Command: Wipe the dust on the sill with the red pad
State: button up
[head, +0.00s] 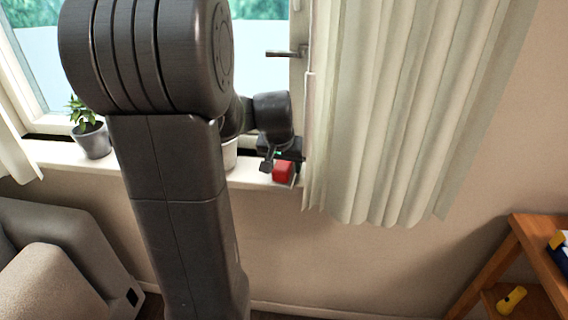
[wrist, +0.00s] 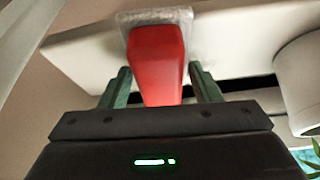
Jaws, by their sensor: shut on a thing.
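The red pad (head: 282,172) is at the right end of the white sill (head: 62,154), close to the curtain. My gripper (head: 279,161) is above it with its fingers pointing down. In the wrist view the red pad (wrist: 157,62) sits between the two green fingers of my gripper (wrist: 160,85), which is shut on it. The pad's far end meets a grey, mottled patch (wrist: 186,16) on the sill (wrist: 85,50); I cannot tell whether this patch is dust or part of the pad. Whether the pad presses on the sill is unclear.
A potted plant (head: 92,137) stands on the left of the sill. A white pot (head: 229,154) stands left of my gripper, partly hidden by my arm; a pot (wrist: 300,85) shows in the wrist view. The curtain (head: 385,120) hangs just right of my gripper. A window handle (head: 285,53) is above.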

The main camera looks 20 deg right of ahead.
jog(key=shift+f, duration=0.1)
